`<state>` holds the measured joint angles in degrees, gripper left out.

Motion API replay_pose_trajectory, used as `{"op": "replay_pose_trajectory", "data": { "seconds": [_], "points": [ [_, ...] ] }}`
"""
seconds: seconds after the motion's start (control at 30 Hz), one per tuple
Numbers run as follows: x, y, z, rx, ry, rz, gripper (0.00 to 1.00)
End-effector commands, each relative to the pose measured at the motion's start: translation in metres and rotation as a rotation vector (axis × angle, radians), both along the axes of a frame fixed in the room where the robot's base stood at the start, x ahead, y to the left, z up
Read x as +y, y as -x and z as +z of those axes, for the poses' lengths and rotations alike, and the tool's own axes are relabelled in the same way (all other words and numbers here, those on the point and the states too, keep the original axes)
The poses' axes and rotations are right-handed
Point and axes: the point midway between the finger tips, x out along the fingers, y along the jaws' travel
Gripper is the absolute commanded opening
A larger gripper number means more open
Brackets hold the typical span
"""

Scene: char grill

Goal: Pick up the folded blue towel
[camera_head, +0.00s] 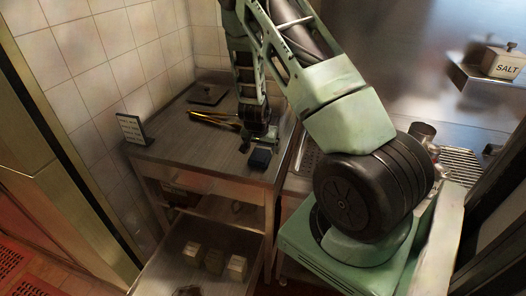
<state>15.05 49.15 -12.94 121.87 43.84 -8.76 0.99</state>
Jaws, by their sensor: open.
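The folded blue towel (260,158) is a small dark blue block lying near the front right edge of the metal counter (185,150). My arm reaches down from above to the counter's right side. My gripper (257,138) is just behind the towel and appears low over the counter. It points downward and is open. The fingers are small and dark here, so I cannot tell whether they touch the towel or the counter.
Tongs with a brass-coloured part (212,118) lie left of my gripper. A dark flat pan or lid (207,95) is at the back, and a small lettered sign (133,129) stands at the left. A salt box (503,62) is on the right shelf.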

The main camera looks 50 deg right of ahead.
Motion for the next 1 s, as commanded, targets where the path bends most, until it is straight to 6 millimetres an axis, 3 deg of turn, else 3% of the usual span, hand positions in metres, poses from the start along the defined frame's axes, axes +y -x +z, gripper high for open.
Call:
{"op": "replay_pose_trajectory", "data": {
  "seconds": [0.37, 0.53, 0.57, 1.0],
  "points": [
    [-0.004, -0.002, -0.011, -0.001, 0.0, 0.001, 0.87],
    [-0.004, -0.002, -0.011, -0.001, 0.0, 0.001, 0.4],
    [-0.004, -0.002, -0.011, -0.001, 0.0, 0.001, 0.38],
    [-0.003, -0.003, 0.0, -0.002, 0.002, 0.003, 0.38]
  ]
}}
